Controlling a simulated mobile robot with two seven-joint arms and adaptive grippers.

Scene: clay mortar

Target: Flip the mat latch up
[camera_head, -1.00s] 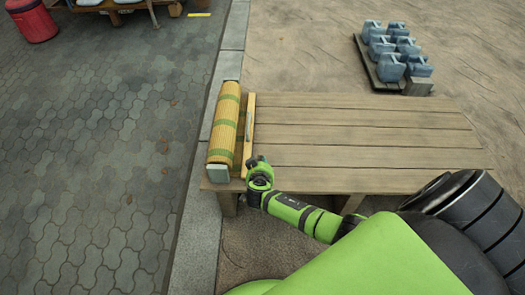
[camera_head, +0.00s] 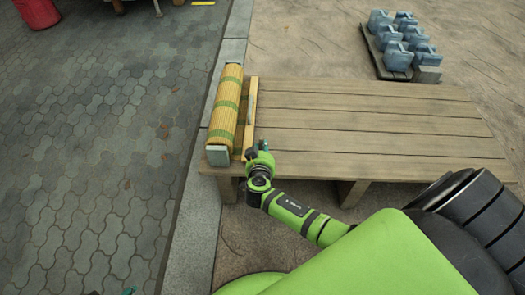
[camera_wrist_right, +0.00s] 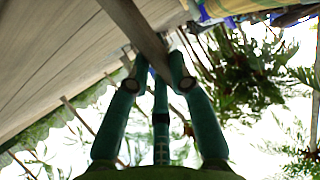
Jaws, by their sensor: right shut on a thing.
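The rolled mat (camera_head: 226,108), yellow with green bands, lies along the left end of the wooden table. The latch, a light wooden bar (camera_head: 251,108), runs along the mat's right side, close against it. My right gripper (camera_head: 260,148) is at the bar's near end, at the table's front edge. In the right wrist view its green fingers (camera_wrist_right: 160,76) are shut on the end of the bar (camera_wrist_right: 138,30). Small teal tips at the bottom edge of the head view look like my left gripper (camera_head: 128,291); almost all of it is out of frame.
The wooden table (camera_head: 370,125) is bare to the right of the bar. Grey-blue blocks (camera_head: 397,50) stand on a pallet behind it. A stone kerb (camera_head: 196,190) and paving (camera_head: 90,150) lie to the left. A red bin (camera_head: 37,12) is far left.

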